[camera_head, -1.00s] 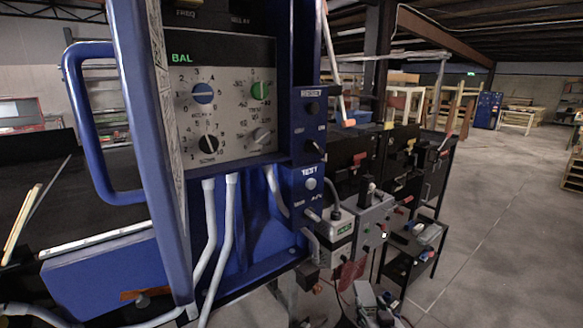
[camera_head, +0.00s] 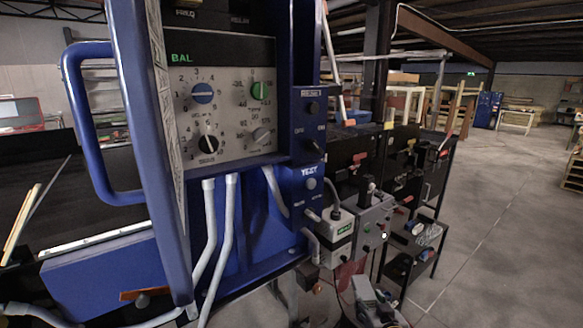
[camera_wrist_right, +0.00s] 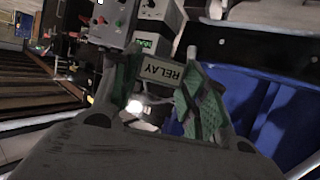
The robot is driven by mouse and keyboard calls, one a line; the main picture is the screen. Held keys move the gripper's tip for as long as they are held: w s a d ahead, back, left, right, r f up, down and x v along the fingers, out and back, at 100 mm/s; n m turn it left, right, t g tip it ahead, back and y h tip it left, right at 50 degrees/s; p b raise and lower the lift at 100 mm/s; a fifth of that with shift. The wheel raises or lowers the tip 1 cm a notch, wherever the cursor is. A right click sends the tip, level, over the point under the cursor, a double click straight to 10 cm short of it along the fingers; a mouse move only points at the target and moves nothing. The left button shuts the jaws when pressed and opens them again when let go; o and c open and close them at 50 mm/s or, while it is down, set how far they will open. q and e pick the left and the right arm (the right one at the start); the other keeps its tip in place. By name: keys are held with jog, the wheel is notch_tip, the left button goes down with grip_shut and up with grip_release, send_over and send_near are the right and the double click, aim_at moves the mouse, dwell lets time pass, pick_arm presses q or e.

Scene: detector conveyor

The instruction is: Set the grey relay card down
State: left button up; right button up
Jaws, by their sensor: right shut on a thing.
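The grey relay card (camera_wrist_right: 163,70), marked RELAY, is between the two green-padded fingers of my right gripper (camera_wrist_right: 162,82) in the right wrist view. The fingers are shut on it and the lettering appears upside down. In the head view my right gripper (camera_head: 374,298) is small and low, just right of centre, below the grey boxes. I cannot clearly make out the card there. My left gripper is not in view.
A blue-framed instrument cabinet (camera_head: 225,110) with knobs and a handle fills the left. A small box with a green display (camera_head: 340,232) and a grey box with coloured knobs (camera_head: 372,224) stand beside it. A dark shelf cart (camera_head: 412,255) is to the right. Open floor (camera_head: 500,230) lies beyond.

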jog(key=s+f, duration=0.5)
jog(key=f, duration=0.2)
jog(key=shift+s+d+f, duration=0.15)
jog(key=shift+s+f, duration=0.05)
jog(key=shift+f, duration=0.1)
jog(key=shift+r, duration=0.1)
dwell(0.6)
jog(key=a+r+n+g+y, duration=0.1)
jog(key=a+r+n+y, duration=0.2)
jog(key=a+r, duration=0.4)
jog(key=s+a+r+n+g+y, duration=0.1)
jog(key=a+r+n+y, duration=0.3)
jog(key=a+r, duration=0.4)
jog(key=shift+r+n+g+y, duration=0.3)
jog(key=shift+r+g+y, duration=0.3)
jog(key=shift+r, duration=2.65)
jog(key=w+a+f+n+g+y, duration=0.3)
jog(key=w+a+f+n+g, duration=0.1)
jog(key=f, duration=0.1)
jog(key=shift+w+a+f+n+y, duration=0.25)
jog(key=shift+w+f+n+y, duration=0.05)
jog(key=shift+w+f, duration=0.1)
jog(key=shift+a+r+t, duration=0.1)
jog(key=shift+r+t, duration=0.15)
jog(key=shift+t, duration=0.05)
